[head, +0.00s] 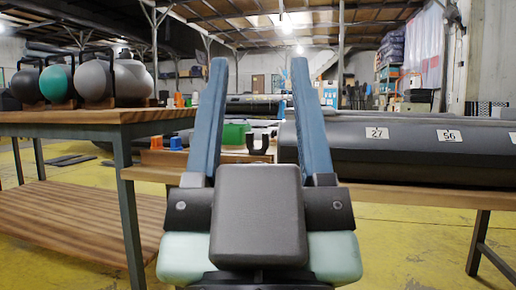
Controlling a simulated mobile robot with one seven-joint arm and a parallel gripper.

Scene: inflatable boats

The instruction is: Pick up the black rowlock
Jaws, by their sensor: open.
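My gripper (252,75) is in the middle of the head view. Its two long blue fingers point up and away and stand wide apart, with nothing between the tips. A small dark U-shaped piece, which looks like the black rowlock (250,143), shows between the fingers, farther off on a wooden bench (400,196). It is small in the picture, and its finer shape is hard to tell. My gripper is nearer to me and apart from it. My gripper body hides part of the bench below it.
A green box (235,133) stands just left of the rowlock. Orange and blue small parts (176,143) sit farther left. A grey inflatable tube (400,152) with number labels lies at right. A wooden table (90,116) with several round floats is at left, close by.

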